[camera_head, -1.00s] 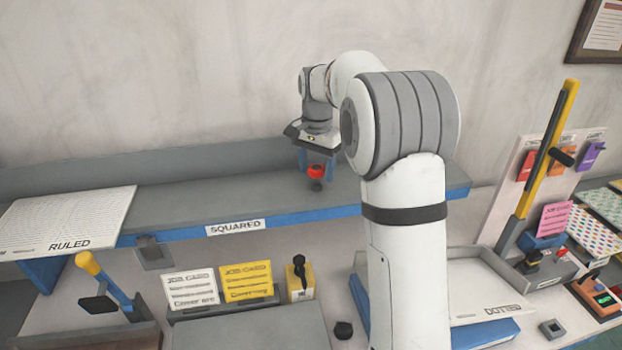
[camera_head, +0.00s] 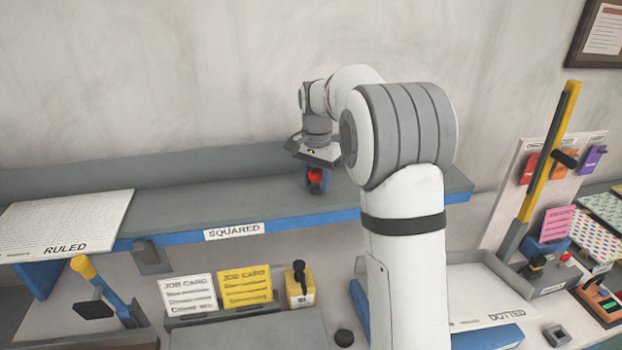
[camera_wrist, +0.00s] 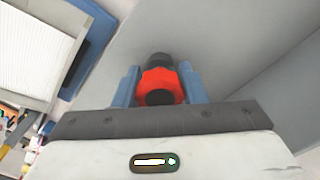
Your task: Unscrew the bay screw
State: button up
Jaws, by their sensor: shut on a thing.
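The bay screw (camera_head: 316,175) has a red knob and a dark lower part. It is at the SQUARED shelf (camera_head: 400,205), the long grey shelf with a blue front edge. My gripper (camera_head: 315,183) points down over the shelf with its blue fingers on both sides of the red knob, shut on it. In the wrist view the red screw (camera_wrist: 160,84) sits between the two blue fingers (camera_wrist: 160,88), with dark parts at both ends. Whether the screw's foot is seated in the shelf cannot be told.
A white RULED pad (camera_head: 65,220) lies at the shelf's left end, and the shelf between it and my gripper is clear. A tall yellow-handled lever (camera_head: 545,165) rises at right.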

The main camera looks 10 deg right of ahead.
jog(key=shift+c, duration=1.2)
jog(key=shift+n+p, duration=0.3)
jog(key=shift+n, duration=1.4)
jog(key=shift+n, duration=1.7)
jog(key=n+p, duration=0.1)
jog(key=n, duration=0.2)
